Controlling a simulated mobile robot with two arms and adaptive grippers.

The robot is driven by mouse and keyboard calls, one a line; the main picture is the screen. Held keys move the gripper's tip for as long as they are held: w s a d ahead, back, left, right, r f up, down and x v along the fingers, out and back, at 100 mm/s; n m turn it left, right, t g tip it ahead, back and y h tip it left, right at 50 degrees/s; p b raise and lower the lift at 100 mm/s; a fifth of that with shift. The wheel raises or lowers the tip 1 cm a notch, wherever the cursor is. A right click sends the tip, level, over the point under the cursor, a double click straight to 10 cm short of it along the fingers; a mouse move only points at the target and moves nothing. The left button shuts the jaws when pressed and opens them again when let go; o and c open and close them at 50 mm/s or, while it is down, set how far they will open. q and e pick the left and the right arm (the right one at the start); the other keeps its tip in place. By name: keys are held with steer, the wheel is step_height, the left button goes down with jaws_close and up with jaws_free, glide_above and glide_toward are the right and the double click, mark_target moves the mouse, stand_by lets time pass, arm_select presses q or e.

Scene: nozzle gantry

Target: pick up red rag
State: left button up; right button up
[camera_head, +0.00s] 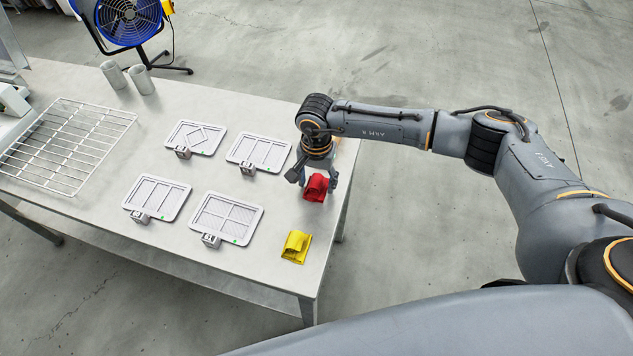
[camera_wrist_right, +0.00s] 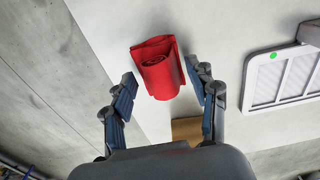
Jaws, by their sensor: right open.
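The red rag (camera_head: 316,187) is a rolled, folded cloth near the right edge of the table. My right gripper (camera_head: 316,180) is right above and behind it, pointing down. In the right wrist view the red rag (camera_wrist_right: 158,68) lies just beyond the two fingertips, in line with the gap between them. The right gripper (camera_wrist_right: 160,88) is open there, with its fingers spread on either side and nothing held. Whether the fingers touch the rag cannot be told. My left gripper is not in view.
A yellow rag (camera_head: 296,247) lies nearer on the table (camera_head: 270,290). Several framed panels (camera_head: 227,218) lie left of the red rag. A wire rack (camera_head: 65,145), two grey cups (camera_head: 142,79) and a blue fan (camera_head: 128,20) are farther left. A brown object (camera_wrist_right: 187,130) sits by the gripper.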

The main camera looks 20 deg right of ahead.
jaws_close()
stand_by(0.3)
steer(key=shift+r+b, duration=0.65)
steer(key=shift+b, duration=0.1)
steer(key=shift+w+r+b, duration=0.1)
steer(key=shift+r+b, duration=0.6)
steer(key=shift+r, duration=0.05)
steer(key=s+a+r+b, duration=0.5)
steer(key=s+a+r, duration=0.4)
steer(key=s+r, duration=0.1)
steer(key=shift+s+r, duration=0.15)
steer(key=shift+s, duration=0.4)
steer(key=shift+d, duration=0.1)
